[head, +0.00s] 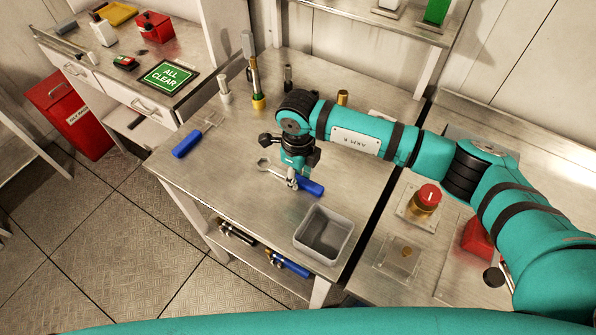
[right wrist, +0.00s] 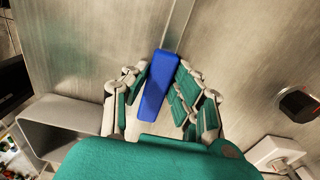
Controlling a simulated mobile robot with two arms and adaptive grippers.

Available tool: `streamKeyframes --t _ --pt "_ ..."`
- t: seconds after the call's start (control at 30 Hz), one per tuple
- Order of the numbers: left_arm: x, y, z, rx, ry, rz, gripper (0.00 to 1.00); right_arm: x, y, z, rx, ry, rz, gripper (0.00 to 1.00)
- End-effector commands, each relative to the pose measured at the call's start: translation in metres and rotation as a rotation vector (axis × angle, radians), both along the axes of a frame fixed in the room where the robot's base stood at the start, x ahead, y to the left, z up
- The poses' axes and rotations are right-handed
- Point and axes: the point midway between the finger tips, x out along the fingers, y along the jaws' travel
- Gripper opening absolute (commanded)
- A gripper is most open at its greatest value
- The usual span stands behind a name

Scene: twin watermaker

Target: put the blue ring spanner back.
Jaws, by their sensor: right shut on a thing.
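The blue ring spanner lies low over the steel bench in the head view, its metal ring end to the left and its blue handle (head: 311,187) to the right. My right gripper (head: 293,180) points down onto it from above and is shut on it. In the right wrist view the blue handle (right wrist: 158,85) shows between the fingers of the gripper (right wrist: 160,92). I cannot tell whether the spanner touches the bench top. My left gripper is not in view.
A grey open bin (head: 324,234) stands at the bench's front right. Another blue-handled tool (head: 190,143) lies at the left. More tools, some blue-handled (head: 288,264), are on the shelf below. Upright brass-and-steel parts (head: 257,97) stand behind. The bench's front left is clear.

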Motion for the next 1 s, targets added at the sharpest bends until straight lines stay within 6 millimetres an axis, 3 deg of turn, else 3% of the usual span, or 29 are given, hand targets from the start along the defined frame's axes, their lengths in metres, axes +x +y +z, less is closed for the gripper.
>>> streamKeyframes --t 0.27,0.3,0.47,0.83,1.0 --pt "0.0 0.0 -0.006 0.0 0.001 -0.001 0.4 0.0 0.0 -0.004 0.0 -0.001 0.0 0.0" --pt "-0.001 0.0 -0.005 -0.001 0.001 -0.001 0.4 0.0 0.0 -0.003 -0.001 -0.001 0.0 0.29" --pt "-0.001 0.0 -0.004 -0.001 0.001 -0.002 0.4 0.0 0.0 -0.003 -0.001 -0.001 0.0 0.48" --pt "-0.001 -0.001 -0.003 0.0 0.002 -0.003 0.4 0.001 0.0 0.003 0.001 -0.002 0.0 0.48" --pt "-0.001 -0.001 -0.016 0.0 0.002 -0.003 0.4 0.002 0.0 0.031 0.001 -0.006 0.001 0.48"
